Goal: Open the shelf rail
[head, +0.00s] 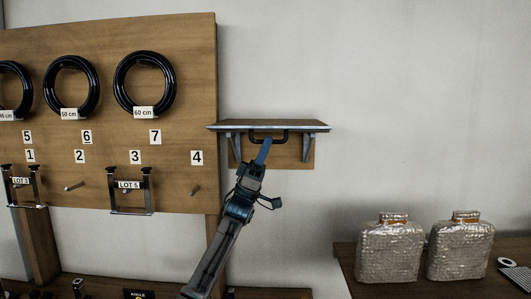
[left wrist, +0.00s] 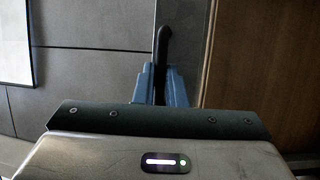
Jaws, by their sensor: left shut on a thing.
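A small wall shelf (head: 290,126) with a wooden top and blue-grey brackets is fixed to a wooden backing at the right of the pegboard. A black rail handle (head: 283,138) runs under its front edge. My left gripper (head: 264,148) reaches up from below and is shut on the rail handle, left of its middle. In the left wrist view the dark bar (left wrist: 162,45) stands between the blue fingers of the gripper (left wrist: 162,82). The fingers hide part of the handle. My right gripper is not in view.
A wooden pegboard (head: 190,100) with black coiled rings, numbered labels and metal holders is at the left, close to the shelf. Two wrapped packages (head: 390,252) stand on a dark table (head: 350,262) at lower right. The wall right of the shelf is clear.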

